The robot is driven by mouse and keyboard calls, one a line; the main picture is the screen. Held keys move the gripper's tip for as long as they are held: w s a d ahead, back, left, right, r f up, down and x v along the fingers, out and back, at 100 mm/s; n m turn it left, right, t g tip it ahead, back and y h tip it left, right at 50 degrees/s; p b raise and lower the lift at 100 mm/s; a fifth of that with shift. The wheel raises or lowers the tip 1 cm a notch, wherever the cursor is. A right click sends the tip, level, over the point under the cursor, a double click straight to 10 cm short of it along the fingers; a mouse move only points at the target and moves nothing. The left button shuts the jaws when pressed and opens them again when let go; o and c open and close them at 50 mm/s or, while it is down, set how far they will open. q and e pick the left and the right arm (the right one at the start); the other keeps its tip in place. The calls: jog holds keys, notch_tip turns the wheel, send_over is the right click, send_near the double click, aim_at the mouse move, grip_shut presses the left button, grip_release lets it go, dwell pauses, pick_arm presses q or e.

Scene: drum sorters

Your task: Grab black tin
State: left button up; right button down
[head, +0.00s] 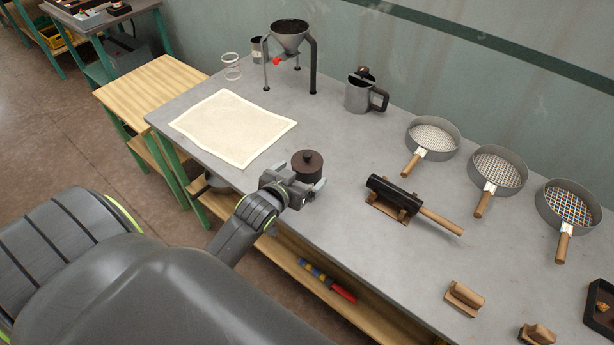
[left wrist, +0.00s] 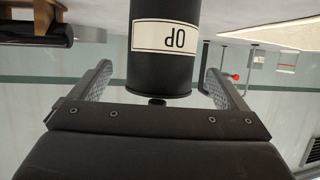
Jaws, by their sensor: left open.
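The black tin (head: 307,165) is a dark round tin with a knobbed lid, standing upright on the grey table near its front edge. In the left wrist view, which looks upside down, the black tin (left wrist: 160,65) fills the middle, with a cream label and dark letters. My left gripper (head: 296,182) is open at the near side of the tin. Its two fingers lie to either side of the tin in the wrist view, with gaps between. My right gripper is not in view.
A cream mat (head: 233,128) lies left of the tin. A black mallet (head: 395,193) on a wooden rest is to the right. A funnel stand (head: 290,40) and a grey mug (head: 362,95) stand behind. Several sieves line the back right. The table between tin and mug is clear.

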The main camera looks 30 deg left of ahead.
pick_arm(q)
jog(key=shift+p+x, duration=0.4)
jog(key=shift+x, duration=1.85)
jog(key=c, duration=1)
jog(key=shift+c, duration=0.8)
jog(key=shift+r, duration=0.15)
